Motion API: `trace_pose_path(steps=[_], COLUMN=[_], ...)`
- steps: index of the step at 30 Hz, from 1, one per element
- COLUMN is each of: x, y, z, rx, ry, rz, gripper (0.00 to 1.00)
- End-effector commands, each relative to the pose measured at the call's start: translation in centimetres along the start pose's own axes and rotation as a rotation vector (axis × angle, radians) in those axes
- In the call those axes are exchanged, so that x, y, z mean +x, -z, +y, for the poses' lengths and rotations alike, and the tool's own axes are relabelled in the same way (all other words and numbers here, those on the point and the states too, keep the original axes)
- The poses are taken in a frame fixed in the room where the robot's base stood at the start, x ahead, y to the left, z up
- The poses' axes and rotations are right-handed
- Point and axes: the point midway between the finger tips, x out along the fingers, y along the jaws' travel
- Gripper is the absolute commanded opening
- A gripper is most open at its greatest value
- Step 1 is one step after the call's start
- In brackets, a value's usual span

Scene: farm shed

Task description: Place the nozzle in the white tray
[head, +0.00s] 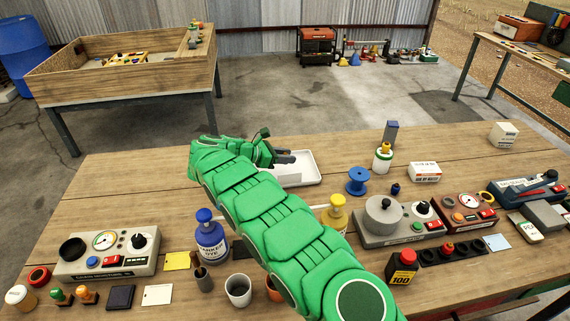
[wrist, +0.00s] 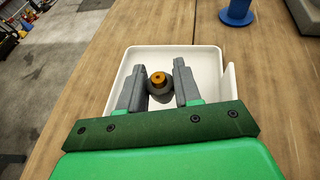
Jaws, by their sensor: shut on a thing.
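The nozzle (wrist: 159,82) shows in the wrist view as a small grey piece with an orange top. My gripper (wrist: 161,86) is shut on it, one grey finger on each side. The nozzle is over the white tray (wrist: 205,55), inside the outline of its rim; I cannot tell whether it touches the tray floor. In the head view the white tray (head: 308,178) lies on the wooden table, and my gripper (head: 287,158) is over its left part. My green arm covers part of the tray there, and I cannot make out the nozzle.
A blue spool (head: 357,181) stands right of the tray. A white bottle with a yellow top (head: 382,160) is beyond it. A blue dye bottle (head: 210,238) and a yellow-topped bottle (head: 336,214) stand near my arm. The table's back left is clear.

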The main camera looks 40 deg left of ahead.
Motion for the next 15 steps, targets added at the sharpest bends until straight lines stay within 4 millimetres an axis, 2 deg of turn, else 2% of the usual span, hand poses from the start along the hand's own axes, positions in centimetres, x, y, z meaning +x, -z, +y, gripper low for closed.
trace_pose_path(steps=[13, 15], x=[0.7, 1.0], y=[1.1, 2.1], z=[0.9, 0.8], rx=[0.001, -0.001], ry=[0.001, 0.001], rz=[0.000, -0.001], gripper=[0.04, 0.04])
